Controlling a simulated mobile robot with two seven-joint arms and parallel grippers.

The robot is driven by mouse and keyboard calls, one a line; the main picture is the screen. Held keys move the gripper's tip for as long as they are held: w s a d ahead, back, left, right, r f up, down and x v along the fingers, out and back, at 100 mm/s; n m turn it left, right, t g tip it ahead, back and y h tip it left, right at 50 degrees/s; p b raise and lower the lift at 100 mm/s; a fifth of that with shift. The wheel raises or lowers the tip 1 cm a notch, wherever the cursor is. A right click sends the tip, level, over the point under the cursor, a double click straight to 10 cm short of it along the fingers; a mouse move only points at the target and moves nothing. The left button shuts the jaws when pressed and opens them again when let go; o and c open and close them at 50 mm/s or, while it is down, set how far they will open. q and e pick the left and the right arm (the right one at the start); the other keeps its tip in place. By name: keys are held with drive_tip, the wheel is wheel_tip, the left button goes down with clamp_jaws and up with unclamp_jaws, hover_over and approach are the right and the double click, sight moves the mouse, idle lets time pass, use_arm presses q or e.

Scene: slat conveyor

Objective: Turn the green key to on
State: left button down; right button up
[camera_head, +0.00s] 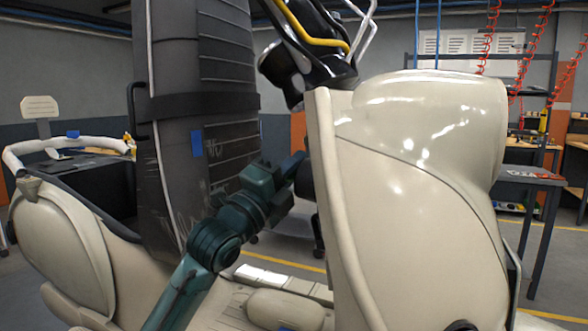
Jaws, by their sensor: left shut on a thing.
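A cream scooter (410,190) fills the view, with its front shield at the right and its black handlebar (310,60) above it. My left gripper (297,166) reaches from the lower left to the inner side of the front shield. It is shut at the shield's left edge, on what looks to be the green key by its place. The key itself is hidden by the gripper and the shield, and its turn position cannot be seen. My right gripper is not in view.
A tall dark ribbed panel (225,75) stands upright left of my left gripper. The scooter's floorboard (265,275) lies below the arm. A workbench (530,176) and red coiled hoses (490,35) are behind at the right.

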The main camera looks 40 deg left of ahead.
use_arm(q)
drive_tip(key=shift+s+r+m+t+h+b, duration=0.15)
drive_tip(key=shift+m+t+h+b, duration=0.95)
drive_tip(key=shift+b, duration=1.15)
drive_tip(key=c, duration=1.5)
unclamp_jaws()
drive_tip(key=shift+o, duration=0.2)
